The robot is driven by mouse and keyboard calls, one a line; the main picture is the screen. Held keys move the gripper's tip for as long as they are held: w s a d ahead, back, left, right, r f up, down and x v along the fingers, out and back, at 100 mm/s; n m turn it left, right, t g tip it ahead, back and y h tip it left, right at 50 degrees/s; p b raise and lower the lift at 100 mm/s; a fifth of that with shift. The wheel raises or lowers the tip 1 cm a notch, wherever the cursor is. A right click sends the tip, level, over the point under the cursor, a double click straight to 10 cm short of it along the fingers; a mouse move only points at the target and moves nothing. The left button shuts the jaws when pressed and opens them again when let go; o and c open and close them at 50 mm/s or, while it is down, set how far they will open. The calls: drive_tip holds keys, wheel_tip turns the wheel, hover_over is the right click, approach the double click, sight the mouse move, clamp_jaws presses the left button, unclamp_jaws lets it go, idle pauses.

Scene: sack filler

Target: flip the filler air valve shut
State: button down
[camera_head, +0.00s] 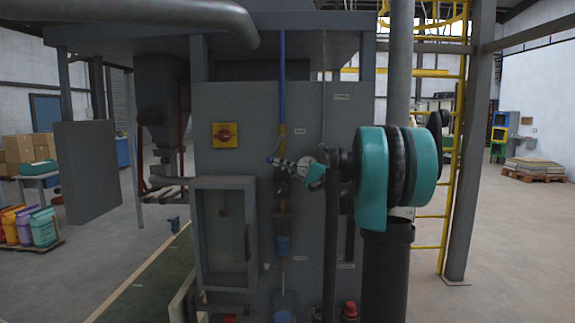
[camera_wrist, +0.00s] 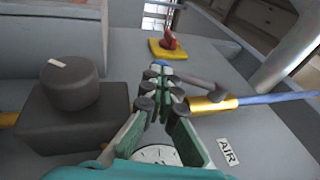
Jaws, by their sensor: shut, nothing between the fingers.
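The brass air valve body (camera_wrist: 212,105) is in the wrist view, on the blue air line (camera_wrist: 275,97), near the AIR label (camera_wrist: 228,150). In the head view the blue line (camera_head: 282,75) runs down the grey filler panel to the brass part (camera_head: 282,135). A grey lever (camera_wrist: 200,84) reaches from the valve towards my fingertips; a bit of blue shows just past them. My gripper (camera_wrist: 160,72) is shut and empty, close beside the lever; I cannot tell whether they touch. In the head view my gripper (camera_head: 276,162) is at the panel, just below the brass part.
A red rotary switch on a yellow plate (camera_head: 225,135) sits left of the valve, also in the wrist view (camera_wrist: 170,43). A dark round part on a block (camera_wrist: 70,90) and a partly hidden white gauge (camera_wrist: 158,155) are close to my fingers. A framed window (camera_head: 224,235) is lower left.

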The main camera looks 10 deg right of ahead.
sight(271, 162)
drive_tip(key=a, duration=0.2)
drive_tip(key=a+y, duration=0.1)
drive_tip(key=shift+w+a+r+t, duration=0.25)
drive_tip(key=shift+w+r+t, duration=0.05)
drive_tip(key=shift+w+t, duration=0.1)
drive_tip(key=shift+a+r+m, duration=0.2)
drive_tip(key=shift+m, duration=0.1)
drive_tip(key=shift+x, duration=0.8)
drive_tip(key=shift+s+a+r, duration=0.1)
drive_tip(key=shift+s+r, duration=0.05)
drive_tip(key=shift+r, duration=0.1)
drive_tip(key=v, duration=1.2)
drive_tip(key=shift+f, duration=0.2)
